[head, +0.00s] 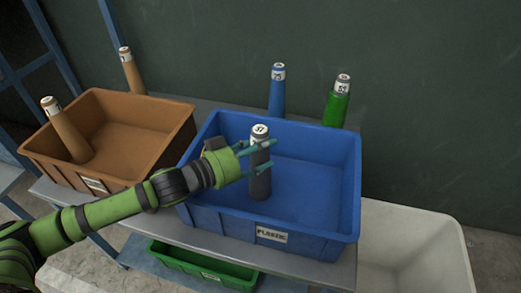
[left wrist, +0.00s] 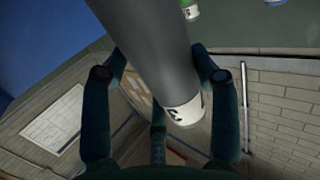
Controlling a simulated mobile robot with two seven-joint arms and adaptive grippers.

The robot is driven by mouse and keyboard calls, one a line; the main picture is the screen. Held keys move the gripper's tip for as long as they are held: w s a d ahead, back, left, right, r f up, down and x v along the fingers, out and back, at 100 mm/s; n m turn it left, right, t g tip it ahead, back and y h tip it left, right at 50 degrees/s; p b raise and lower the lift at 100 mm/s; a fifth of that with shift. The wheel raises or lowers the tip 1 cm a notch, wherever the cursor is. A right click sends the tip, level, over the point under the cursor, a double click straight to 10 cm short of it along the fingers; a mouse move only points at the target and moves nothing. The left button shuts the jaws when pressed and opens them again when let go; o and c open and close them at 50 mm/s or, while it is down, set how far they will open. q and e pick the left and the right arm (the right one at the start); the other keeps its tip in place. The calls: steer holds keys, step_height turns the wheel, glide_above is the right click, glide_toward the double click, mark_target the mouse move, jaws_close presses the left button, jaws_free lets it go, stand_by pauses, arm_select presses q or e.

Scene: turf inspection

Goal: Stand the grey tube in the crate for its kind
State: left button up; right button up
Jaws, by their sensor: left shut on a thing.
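The grey tube (head: 260,182) has a white band with dark marks at its top and stands nearly upright within the blue crate (head: 215,216). The crate's front label reads PLASTIC. My left gripper (head: 258,158) is shut around the tube's upper part, reaching over the crate's left side. I cannot tell whether the tube's lower end touches the crate floor. In the left wrist view the grey tube (left wrist: 150,45) runs between the fingers, its white band near the palm. My right gripper is not in view.
A brown crate (head: 150,101) at left holds a leaning tan tube (head: 70,135); another tan tube (head: 132,72) stands behind it. Blue (head: 276,95) and green (head: 336,105) tubes stand behind the blue crate. A green crate (head: 180,262) sits below, a white bin (head: 455,255) at right.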

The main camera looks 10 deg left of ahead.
arm_select(q)
steer(key=shift+f, duration=0.1)
steer(key=o, duration=1.4)
steer(key=shift+s+a, duration=0.25)
steer(key=b+v, duration=0.1)
steer(key=v, duration=0.4)
steer(key=shift+v, duration=0.95)
